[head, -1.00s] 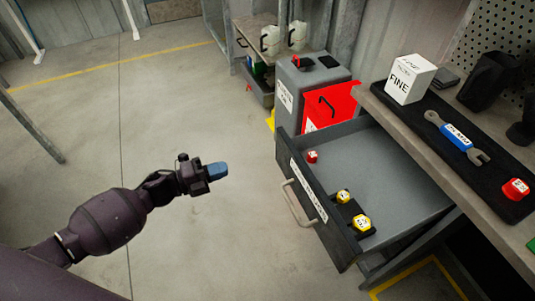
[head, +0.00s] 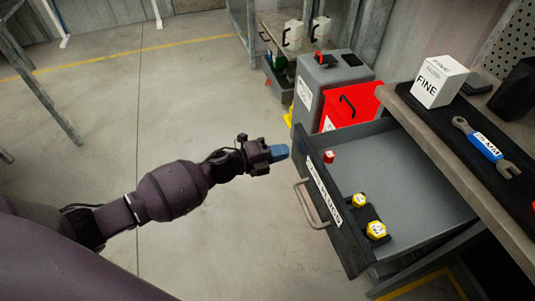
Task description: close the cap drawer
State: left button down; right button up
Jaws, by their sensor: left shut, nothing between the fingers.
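The cap drawer (head: 412,172) stands pulled out from under the bench, with its dark front panel (head: 341,215) facing left and a white label on it. A silver bar handle (head: 303,203) sticks out from that panel. Inside the drawer are a red cap (head: 329,156) near the far corner and two yellow caps (head: 368,215) at a dark holder by the front. My left gripper (head: 283,152) is shut and empty, with blue fingertips, just left of the far end of the drawer front. Whether it touches the panel I cannot tell. My right gripper is not in view.
The bench top (head: 450,160) carries a white box marked FINE (head: 438,81) and a blue-handled wrench (head: 486,146) on a dark mat. A grey cabinet with an open red door or bin (head: 352,106) stands beyond the drawer.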

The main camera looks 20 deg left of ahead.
pick_arm(q)
jog(key=shift+w+d, duration=0.3)
jog(key=shift+d, duration=0.05)
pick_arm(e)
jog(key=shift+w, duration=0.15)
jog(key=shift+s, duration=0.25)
pick_arm(q)
jog(key=shift+w+d, duration=0.15)
jog(key=shift+d, duration=0.05)
jog(key=b, duration=0.2)
send_near(365, 137)
jog(key=w+d+b, duration=0.1)
jog(key=w+d, duration=0.1)
jog(key=w+d+r+b, duration=0.1)
jog(key=w+d, duration=0.1)
jog(key=w+d+r+b, duration=0.1)
jog(key=w+d, duration=0.1)
jog(key=d, duration=0.1)
jog(key=shift+r, duration=0.15)
jog(key=shift+w+d+r+b, duration=0.15)
jog(key=shift+w+d+b, duration=0.15)
jog(key=shift+w+d, duration=0.1)
jog(key=shift+r, duration=0.3)
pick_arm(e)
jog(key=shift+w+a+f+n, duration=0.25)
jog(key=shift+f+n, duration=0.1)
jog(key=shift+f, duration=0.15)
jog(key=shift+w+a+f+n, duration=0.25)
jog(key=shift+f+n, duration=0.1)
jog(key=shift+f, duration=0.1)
